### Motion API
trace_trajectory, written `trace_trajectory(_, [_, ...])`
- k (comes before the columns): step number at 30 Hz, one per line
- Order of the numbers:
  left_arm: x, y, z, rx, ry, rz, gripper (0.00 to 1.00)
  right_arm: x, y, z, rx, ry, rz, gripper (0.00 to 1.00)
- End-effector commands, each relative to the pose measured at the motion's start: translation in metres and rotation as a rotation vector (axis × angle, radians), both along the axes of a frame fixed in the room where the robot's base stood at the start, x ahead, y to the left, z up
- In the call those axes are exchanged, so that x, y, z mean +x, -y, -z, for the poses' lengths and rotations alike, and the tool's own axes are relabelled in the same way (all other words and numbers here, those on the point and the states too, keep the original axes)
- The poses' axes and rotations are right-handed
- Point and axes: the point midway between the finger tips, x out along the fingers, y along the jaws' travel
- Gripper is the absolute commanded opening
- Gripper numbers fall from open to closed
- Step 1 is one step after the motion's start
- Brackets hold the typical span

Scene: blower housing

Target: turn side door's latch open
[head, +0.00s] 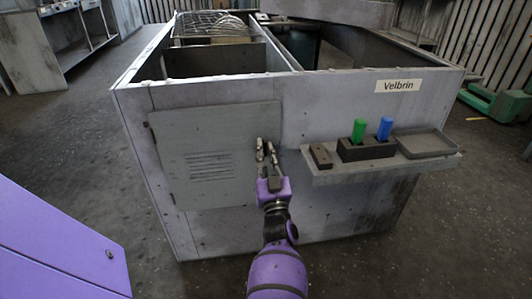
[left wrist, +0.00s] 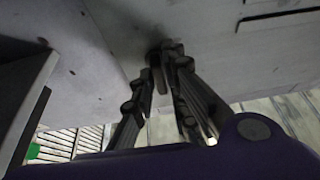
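The side door (head: 205,155) is a grey panel with a louvre, and it lies closed in the front wall of the housing (head: 300,115). My left gripper (head: 266,151) is at the door's right edge, its fingers pointing at the wall. In the left wrist view the left gripper's fingers (left wrist: 160,78) stand close together on either side of a small dark latch (left wrist: 156,62). They seem shut on it, though contact is partly hidden. In the head view the fingers mostly cover the latch. My right gripper is not in view.
Right of the gripper, a shelf (head: 345,174) juts from the housing. It carries a dark block (head: 320,156), a holder with a green (head: 359,131) and a blue handle (head: 384,128), and a shallow tray (head: 426,144).

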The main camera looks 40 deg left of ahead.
Motion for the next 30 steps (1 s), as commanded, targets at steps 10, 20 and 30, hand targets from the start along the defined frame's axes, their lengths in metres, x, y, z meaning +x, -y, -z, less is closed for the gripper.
trace_trajectory(10, [0.000,0.000,0.000,0.001,-0.002,0.000,0.28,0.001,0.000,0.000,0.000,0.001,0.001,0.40])
trace_trajectory(20, [-0.023,0.027,0.017,-0.002,-0.007,0.001,0.28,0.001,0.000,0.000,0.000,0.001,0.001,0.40])
trace_trajectory(30, [-0.062,0.073,0.042,0.000,-0.004,0.000,0.28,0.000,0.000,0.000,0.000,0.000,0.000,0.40])
